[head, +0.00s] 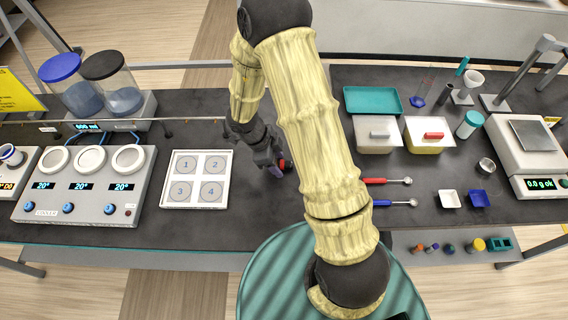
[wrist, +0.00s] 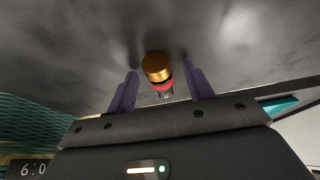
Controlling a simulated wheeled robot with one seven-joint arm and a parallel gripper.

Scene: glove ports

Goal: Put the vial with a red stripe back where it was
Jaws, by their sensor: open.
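The vial with a red stripe shows in the wrist view (wrist: 157,68), with a gold cap and a red band below it. It sits between my gripper's two purple fingers (wrist: 162,76), with a gap visible on each side. My gripper is open. In the head view my gripper (head: 274,167) is low over the dark bench, just right of the white tray (head: 227,181) with pads numbered 1 to 4. A small red patch (head: 282,163) shows beside the fingers there; the rest of the vial is hidden by my gripper.
Left stands a console (head: 84,207) with three white rings. Right of my arm lie a red-handled spoon (head: 385,181) and a blue-handled one, lidded boxes (head: 430,145), a teal tray (head: 372,112), small dishes and a balance (head: 520,150). A front shelf (head: 425,242) holds several small items.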

